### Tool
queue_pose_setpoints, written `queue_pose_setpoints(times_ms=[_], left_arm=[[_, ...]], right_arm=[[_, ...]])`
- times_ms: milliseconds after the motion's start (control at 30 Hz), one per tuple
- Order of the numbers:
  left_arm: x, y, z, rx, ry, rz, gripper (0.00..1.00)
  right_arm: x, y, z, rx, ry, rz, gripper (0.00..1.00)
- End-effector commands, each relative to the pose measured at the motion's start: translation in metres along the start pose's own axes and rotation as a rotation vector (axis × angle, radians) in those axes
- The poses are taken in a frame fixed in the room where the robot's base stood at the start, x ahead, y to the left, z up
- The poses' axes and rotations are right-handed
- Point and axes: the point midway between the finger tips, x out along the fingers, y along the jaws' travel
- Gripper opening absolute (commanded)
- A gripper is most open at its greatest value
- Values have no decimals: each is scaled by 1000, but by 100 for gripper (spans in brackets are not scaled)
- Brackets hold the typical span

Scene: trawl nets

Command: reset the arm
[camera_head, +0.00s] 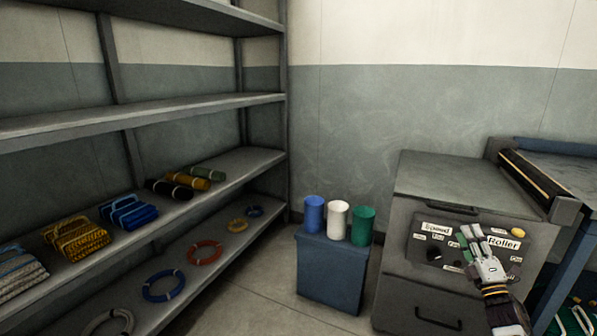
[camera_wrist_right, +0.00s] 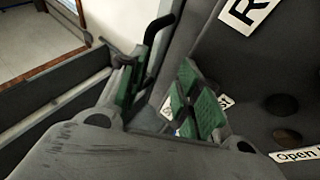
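My right gripper (camera_head: 471,238) is in front of the dark control panel (camera_head: 428,262) on the grey cabinet, its fingers pointing up at the panel's labels. In the right wrist view my right gripper (camera_wrist_right: 158,82) shows its green-padded fingers apart, with nothing held between them. Part of the panel (camera_wrist_right: 290,65) with dark round buttons and white labels is beside the fingers there. Whether a fingertip touches the panel cannot be told. The gripper hides some labels in the head view; "Speed" and "Roller" can be read. My left arm and gripper are not in view.
A blue-grey box (camera_head: 330,275) bears blue (camera_head: 314,213), white (camera_head: 337,220) and green (camera_head: 362,226) cylinders. Shelves (camera_head: 215,180) at left hold folded nets and rope rings. A blue-framed table (camera_head: 575,265) stands right of the cabinet (camera_head: 425,176). Open floor (camera_head: 250,312) lies before the box.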

Motion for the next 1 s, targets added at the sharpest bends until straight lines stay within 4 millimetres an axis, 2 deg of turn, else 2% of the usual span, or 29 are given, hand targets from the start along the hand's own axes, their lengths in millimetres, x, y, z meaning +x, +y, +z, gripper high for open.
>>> queue_pose_setpoints(times_ms=[267, 567, 767, 1000], left_arm=[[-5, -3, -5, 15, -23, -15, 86], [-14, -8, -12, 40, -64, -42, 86], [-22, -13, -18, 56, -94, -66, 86], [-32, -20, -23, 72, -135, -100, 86]], right_arm=[[-8, -13, -15, 105, -47, -90, 34], [-28, -35, -41, 274, -131, -237, 34], [-49, -51, -65, 404, -200, -357, 34], [-83, -68, -98, 565, -295, -515, 34]])
